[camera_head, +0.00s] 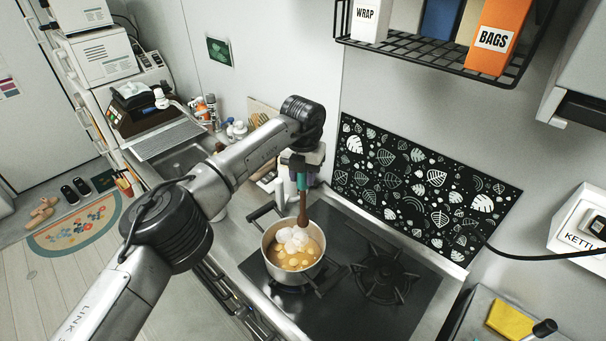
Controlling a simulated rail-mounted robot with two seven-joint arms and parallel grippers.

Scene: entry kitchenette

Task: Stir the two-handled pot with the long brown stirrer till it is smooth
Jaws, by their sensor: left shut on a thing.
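The two-handled pot (268,261) stands on the left burner of the black stove. It holds a yellowish liquid with round pieces and a white clump (295,238). My left gripper (301,183) is above the pot's far side, pointing down. It is shut on the long brown stirrer (303,208), which hangs nearly upright with its lower end at the white clump. Whether the stirrer's tip touches the pot's floor is hidden. My right gripper is not in view.
A free burner (383,276) is right of the pot. A patterned splash panel (425,185) stands behind the stove. A wire shelf (430,52) with boxes hangs above. The sink (182,157) and several bottles lie to the left. A yellow sponge or cloth (510,318) is at lower right.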

